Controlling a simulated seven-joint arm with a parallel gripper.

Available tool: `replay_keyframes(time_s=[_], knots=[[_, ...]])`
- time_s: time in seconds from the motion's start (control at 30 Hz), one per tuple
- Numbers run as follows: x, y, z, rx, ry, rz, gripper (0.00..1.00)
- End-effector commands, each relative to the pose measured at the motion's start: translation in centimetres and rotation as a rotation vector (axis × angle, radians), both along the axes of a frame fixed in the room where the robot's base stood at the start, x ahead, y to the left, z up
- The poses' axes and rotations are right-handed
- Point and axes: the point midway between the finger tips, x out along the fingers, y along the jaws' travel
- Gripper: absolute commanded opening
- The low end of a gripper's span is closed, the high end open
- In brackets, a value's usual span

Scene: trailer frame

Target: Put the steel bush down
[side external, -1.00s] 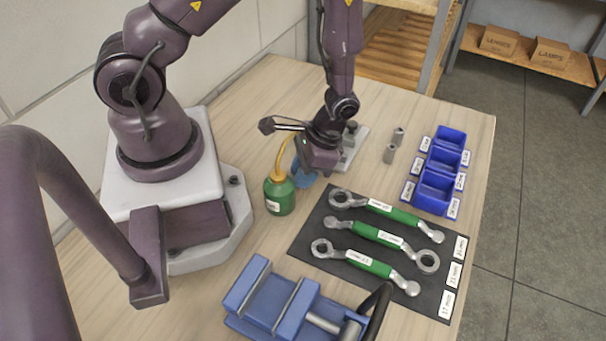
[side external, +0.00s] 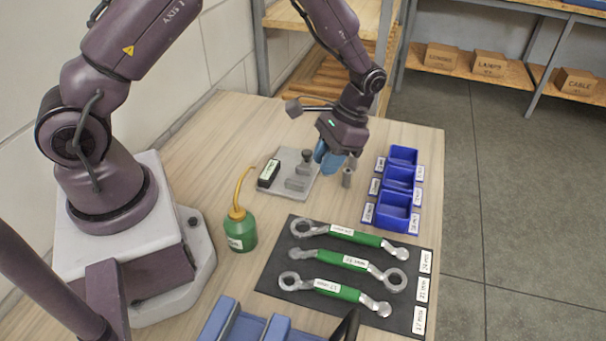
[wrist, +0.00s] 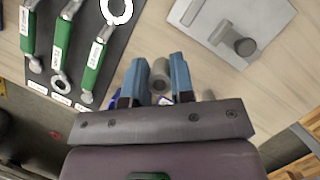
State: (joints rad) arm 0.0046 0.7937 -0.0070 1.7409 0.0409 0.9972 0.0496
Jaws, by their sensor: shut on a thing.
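In the side view the fingers hide the held bush. Whether the held bush touches the bench I cannot tell.
A grey fixture plate (side external: 312,189) with pegs lies left of my gripper. Blue bins (side external: 393,211) stand to the right. A dark mat (side external: 276,267) with green-handled wrenches lies in front. A green oil can (side external: 240,232) stands front left. Bare bench lies between can and plate.

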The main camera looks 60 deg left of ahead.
Motion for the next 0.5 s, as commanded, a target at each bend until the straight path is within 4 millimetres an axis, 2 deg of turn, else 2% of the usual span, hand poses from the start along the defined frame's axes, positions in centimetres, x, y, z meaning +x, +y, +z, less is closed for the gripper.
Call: replay_keyframes(time_s=[0.13, 0.3, 0.4, 0.5], knots=[[0.3, 3.3, 1.5, -0.004, -0.021, 0.12, 0.0], [-1.6, 6.8, 3.2, -0.015, -0.028, 0.455, 0.0], [-2.6, 7.4, 3.6, -0.015, -0.019, 0.643, 0.0], [-2.9, 6.9, 3.5, -0.011, -0.004, 0.739, 0.0]])
